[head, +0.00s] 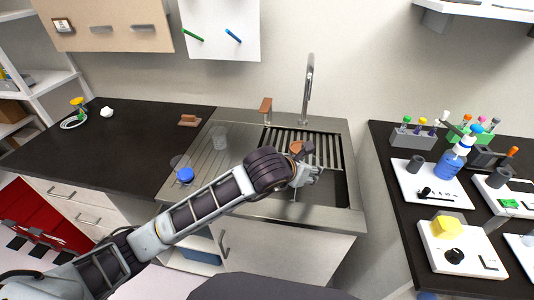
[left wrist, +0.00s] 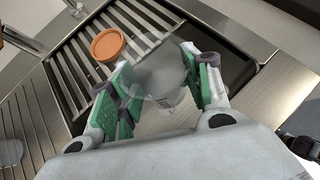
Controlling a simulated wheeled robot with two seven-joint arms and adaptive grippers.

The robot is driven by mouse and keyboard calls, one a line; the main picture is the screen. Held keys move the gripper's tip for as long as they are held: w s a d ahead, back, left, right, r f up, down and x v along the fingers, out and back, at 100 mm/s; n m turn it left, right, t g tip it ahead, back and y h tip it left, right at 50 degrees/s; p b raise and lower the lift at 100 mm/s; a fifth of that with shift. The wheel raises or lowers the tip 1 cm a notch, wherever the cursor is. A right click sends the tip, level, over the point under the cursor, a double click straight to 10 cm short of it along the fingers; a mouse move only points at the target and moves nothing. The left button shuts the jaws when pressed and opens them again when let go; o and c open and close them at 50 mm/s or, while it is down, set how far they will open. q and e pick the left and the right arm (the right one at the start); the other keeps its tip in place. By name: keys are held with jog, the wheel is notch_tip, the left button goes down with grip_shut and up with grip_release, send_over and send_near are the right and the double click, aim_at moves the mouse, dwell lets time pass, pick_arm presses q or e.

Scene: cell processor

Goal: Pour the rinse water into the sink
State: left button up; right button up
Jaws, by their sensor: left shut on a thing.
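My left gripper (head: 310,174) is over the steel sink (head: 335,190), to the right of the ribbed draining board. In the left wrist view its green-padded fingers (left wrist: 162,78) are shut on a clear, see-through vessel (left wrist: 165,72). The vessel appears tilted over the sink, with the basin and slatted rack behind it. I cannot tell whether water is in it or running out. My right gripper is not in view.
A round terracotta-coloured piece (left wrist: 107,45) shows by the slatted rack (left wrist: 75,60). A tall faucet (head: 308,85) stands behind the sink. The right bench (head: 385,150) holds trays and bottles.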

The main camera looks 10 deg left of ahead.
pick_arm(q)
jog(key=shift+r+p, duration=0.65)
jog(key=shift+r, duration=1)
